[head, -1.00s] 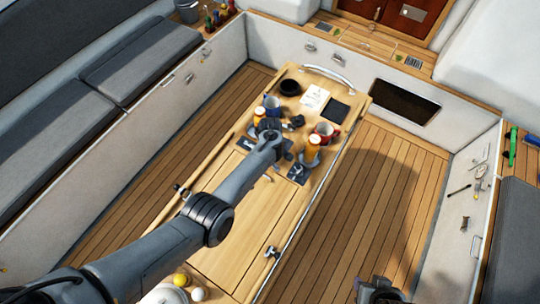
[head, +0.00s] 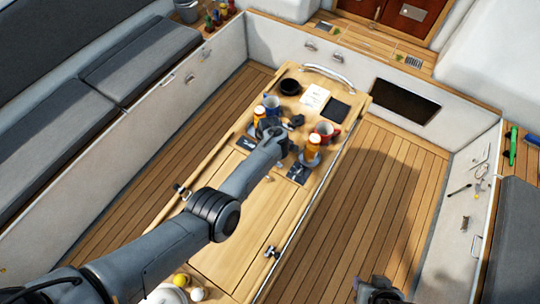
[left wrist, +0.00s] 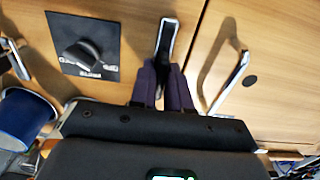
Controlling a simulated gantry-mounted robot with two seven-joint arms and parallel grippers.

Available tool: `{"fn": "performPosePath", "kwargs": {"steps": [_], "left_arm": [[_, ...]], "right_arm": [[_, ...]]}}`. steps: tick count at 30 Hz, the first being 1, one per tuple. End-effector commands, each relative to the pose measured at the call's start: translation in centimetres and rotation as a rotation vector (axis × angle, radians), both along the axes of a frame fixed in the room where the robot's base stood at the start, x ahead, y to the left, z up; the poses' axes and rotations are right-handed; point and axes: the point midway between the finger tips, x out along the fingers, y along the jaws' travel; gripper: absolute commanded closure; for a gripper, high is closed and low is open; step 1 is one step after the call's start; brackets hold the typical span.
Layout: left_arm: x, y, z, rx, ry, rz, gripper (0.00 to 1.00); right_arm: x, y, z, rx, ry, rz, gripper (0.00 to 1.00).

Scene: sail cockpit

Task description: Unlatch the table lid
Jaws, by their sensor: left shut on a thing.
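The wooden table (head: 235,255) stands in the middle of the cockpit, its lid panel (head: 215,185) partly under my left arm. In the left wrist view a dark latch lever with a bright metal edge (left wrist: 166,40) stands out from the wood. My left gripper (left wrist: 161,82) is shut on its near end. A black rotary knob on a dark plate (left wrist: 84,50) is to the left of the lever, apart from the fingers. In the head view my left wrist hides the fingers and the lever. Part of my right gripper (head: 378,291) shows at the bottom edge; its fingers are unclear.
A curved metal handle (left wrist: 236,78) is right of the gripper. The floor right of the table is clear.

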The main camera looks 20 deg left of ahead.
Motion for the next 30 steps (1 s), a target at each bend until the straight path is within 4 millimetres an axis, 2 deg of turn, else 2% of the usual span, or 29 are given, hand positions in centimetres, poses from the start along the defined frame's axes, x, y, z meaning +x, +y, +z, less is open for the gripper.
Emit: {"fn": "performPosePath", "kwargs": {"steps": [5,6,10,22,26,30], "left_arm": [[-0.1,0.1,-0.1,0.002,0.001,0.004,1.0],[-0.1,0.1,-0.1,0.002,0.001,0.004,0.8],[-0.1,0.1,-0.1,0.001,0.001,0.003,0.6],[0.0,0.0,0.5,0.002,0.0,0.002,0.59],[0.0,0.1,2.1,0.002,-0.001,0.001,0.59],[0.1,0.1,4.5,0.003,-0.002,0.002,0.59]], "right_arm": [[0.0,-0.1,0.0,-0.005,0.0,0.003,0.57],[0.0,-0.1,0.0,-0.007,0.0,0.004,0.57],[0.0,-0.2,0.0,-0.009,0.0,0.006,0.57],[0.0,-0.2,0.3,-0.008,0.0,0.005,0.57],[0.0,-0.1,0.9,-0.005,0.0,0.004,0.57],[0.0,0.0,1.7,-0.002,0.0,0.002,0.57]]}}
